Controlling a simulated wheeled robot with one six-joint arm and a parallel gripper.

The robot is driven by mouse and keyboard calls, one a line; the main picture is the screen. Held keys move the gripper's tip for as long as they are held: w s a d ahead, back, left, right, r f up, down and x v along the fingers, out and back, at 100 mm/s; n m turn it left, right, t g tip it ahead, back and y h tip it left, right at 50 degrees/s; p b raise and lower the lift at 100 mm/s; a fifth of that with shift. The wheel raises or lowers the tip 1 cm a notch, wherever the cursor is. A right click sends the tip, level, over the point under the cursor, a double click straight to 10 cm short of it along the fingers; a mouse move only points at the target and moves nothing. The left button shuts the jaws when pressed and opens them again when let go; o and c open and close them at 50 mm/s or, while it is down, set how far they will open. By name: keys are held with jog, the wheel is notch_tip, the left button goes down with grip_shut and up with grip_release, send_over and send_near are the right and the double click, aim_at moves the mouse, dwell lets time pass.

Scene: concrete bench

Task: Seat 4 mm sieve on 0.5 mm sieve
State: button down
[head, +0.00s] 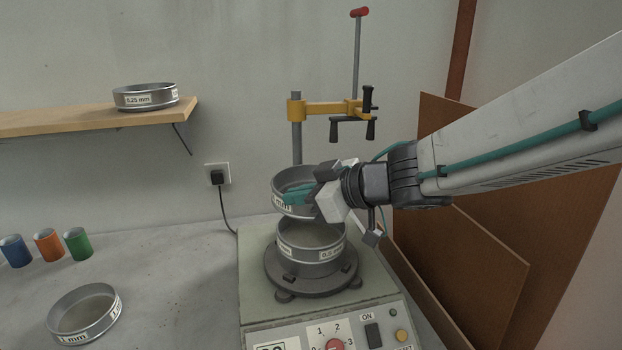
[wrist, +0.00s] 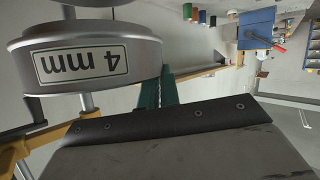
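The 4 mm sieve (head: 283,207), a shallow metal ring, is held above and slightly left of the 0.5 mm sieve. Its "4 mm" label fills the upper left of the wrist view (wrist: 150,54). My gripper (head: 298,194) is shut on its wall, with teal fingers; they also show beside the sieve in the wrist view (wrist: 158,92). The 0.5 mm sieve (head: 302,256) sits upright on the dark round plate of the shaker (head: 256,310), its mesh partly visible. I cannot tell the exact gap between the two sieves.
A yellow clamp arm (head: 330,108) with black handles stands on a post behind. A 1 mm sieve (head: 70,325) and several coloured cups (head: 47,245) are on the bench at left. A 0.25 mm sieve (head: 160,97) is on the shelf (head: 70,121). Brown boards (head: 470,270) lean at right.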

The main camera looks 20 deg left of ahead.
aim_at(302, 218)
jog(key=shift+w+d+f, duration=0.1)
jog(key=shift+w, duration=0.25)
jog(key=shift+s+f, duration=0.1)
jog(key=shift+f, duration=2.5)
jog(key=shift+s+d+f, duration=0.1)
jog(key=shift+f, duration=0.55)
jog(key=c, duration=1.6)
grip_release()
jog(key=shift+o, duration=0.2)
jog(key=v, duration=0.7)
jog(key=shift+d, duration=0.35)
